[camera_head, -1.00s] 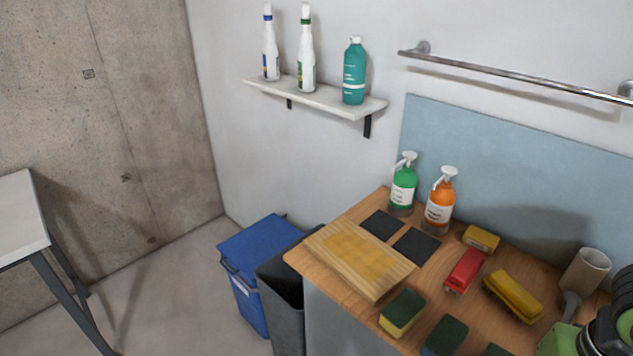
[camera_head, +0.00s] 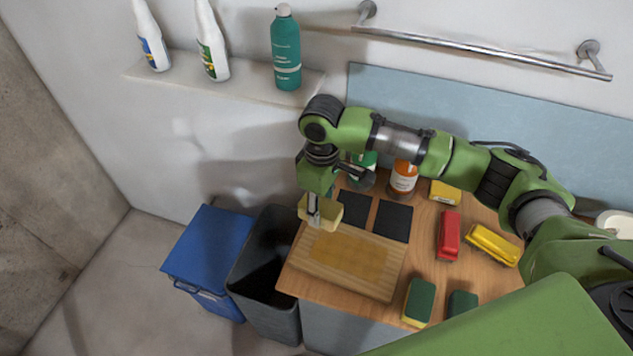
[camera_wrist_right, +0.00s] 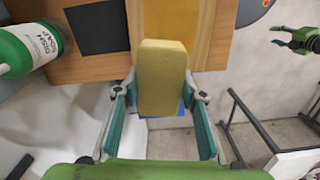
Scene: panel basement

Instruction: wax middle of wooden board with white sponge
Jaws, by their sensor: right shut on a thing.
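The wooden board (camera_head: 388,276) lies flat on the worktop, with a darker yellow patch (camera_head: 350,257) over its middle. My right gripper (camera_head: 314,212) is shut on a pale yellowish sponge (camera_head: 333,207), the likely white sponge, at the board's far left end. In the right wrist view the sponge (camera_wrist_right: 162,80) sits between the fingers and covers part of the board (camera_wrist_right: 215,35). Whether the sponge touches the board is unclear. My left gripper (camera_wrist_right: 281,36) shows small at the right of the right wrist view, its fingers apart and empty; it is outside the head view.
Two black pads (camera_head: 393,221) lie behind the board. Pump bottles (camera_head: 403,178) stand behind, partly hidden by my arm. A black bin (camera_head: 262,262) and blue bin (camera_head: 210,250) stand left.

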